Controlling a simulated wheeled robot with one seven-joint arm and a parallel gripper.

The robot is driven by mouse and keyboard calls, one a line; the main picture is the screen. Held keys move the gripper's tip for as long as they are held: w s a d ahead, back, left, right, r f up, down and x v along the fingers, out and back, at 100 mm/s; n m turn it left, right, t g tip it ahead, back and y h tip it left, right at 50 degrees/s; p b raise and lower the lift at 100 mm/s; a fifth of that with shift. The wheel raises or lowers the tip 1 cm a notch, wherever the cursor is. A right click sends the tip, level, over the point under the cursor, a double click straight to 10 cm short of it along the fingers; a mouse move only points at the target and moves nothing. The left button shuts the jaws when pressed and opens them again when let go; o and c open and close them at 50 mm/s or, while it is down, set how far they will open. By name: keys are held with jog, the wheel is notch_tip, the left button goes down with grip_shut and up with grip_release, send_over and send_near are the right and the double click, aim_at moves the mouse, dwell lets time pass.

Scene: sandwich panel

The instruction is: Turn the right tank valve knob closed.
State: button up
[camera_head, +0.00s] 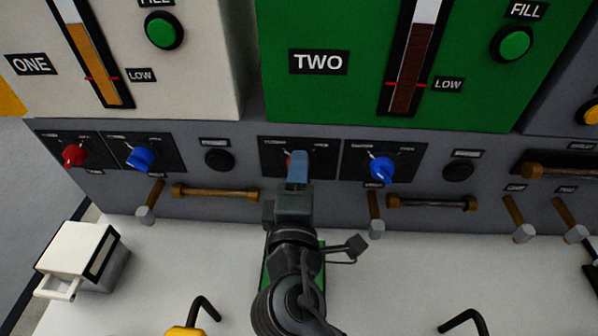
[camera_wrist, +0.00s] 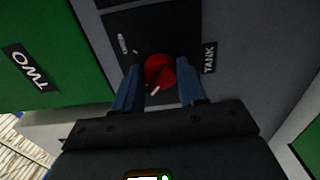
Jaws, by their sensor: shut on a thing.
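The right tank valve knob is a red round knob (camera_wrist: 159,72) on a black plate below the green TWO panel. A TANK label (camera_wrist: 209,57) is beside it in the wrist view. A white mark shows on its lower edge. In the head view only a sliver of the red knob (camera_head: 289,162) shows behind the fingers. My gripper (camera_head: 299,156) reaches forward to the console front. In the wrist view its two blue fingers (camera_wrist: 159,75) are on either side of the knob, shut on it.
A blue knob (camera_head: 381,168) is close on the right. Another red knob (camera_head: 75,155) and blue knob (camera_head: 141,158) are further left. Levers such as this one (camera_head: 375,213) and a brown handle (camera_head: 432,203) stick out nearby. A white box (camera_head: 80,250) stands on the worktop at left.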

jog(key=shift+a, duration=0.1)
jog(key=o, duration=1)
jog(key=shift+o, duration=0.2)
jog(key=s+b, duration=0.1)
jog(key=s, duration=0.7)
jog(key=shift+b, duration=0.3)
jog(key=shift+a, duration=0.1)
